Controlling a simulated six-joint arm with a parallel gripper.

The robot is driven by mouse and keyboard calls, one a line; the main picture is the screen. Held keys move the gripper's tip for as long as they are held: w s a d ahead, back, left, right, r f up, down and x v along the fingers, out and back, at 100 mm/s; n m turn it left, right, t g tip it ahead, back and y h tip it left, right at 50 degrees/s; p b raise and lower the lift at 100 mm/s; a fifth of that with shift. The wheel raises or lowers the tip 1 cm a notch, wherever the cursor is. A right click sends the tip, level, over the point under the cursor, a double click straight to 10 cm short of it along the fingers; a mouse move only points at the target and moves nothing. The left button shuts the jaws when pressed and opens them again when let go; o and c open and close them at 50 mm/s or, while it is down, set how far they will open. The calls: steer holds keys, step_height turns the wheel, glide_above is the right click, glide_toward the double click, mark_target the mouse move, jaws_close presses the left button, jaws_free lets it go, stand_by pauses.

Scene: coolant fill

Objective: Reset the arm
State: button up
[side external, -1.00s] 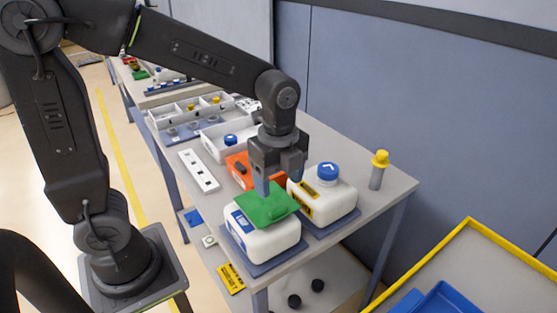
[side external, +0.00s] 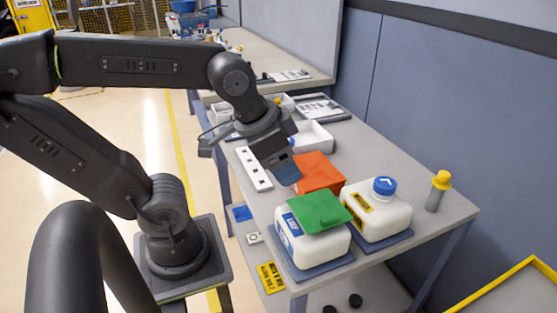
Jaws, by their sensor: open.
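My gripper (side external: 285,168) is open and empty. It hangs tilted above the table, to the left of and a little above the orange box (side external: 318,173). A white jug (side external: 318,247) with a blue label stands on a dark mat at the table's near end. A green piece (side external: 319,211) lies on top of it and hides its mouth. A second white jug (side external: 375,219) with a yellow label and a blue cap (side external: 384,186) stands to its right. My gripper touches neither jug.
A yellow-capped grey cylinder (side external: 438,192) stands at the table's right edge. A white strip with dark holes (side external: 254,169) lies on the left side. White trays (side external: 313,137) sit farther back. A blue-grey wall runs along the right.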

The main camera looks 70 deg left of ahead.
steer(key=shift+s+a+f+n, duration=0.15)
steer(key=shift+s+n, duration=0.25)
steer(key=shift+n, duration=0.5)
stand_by(0.7)
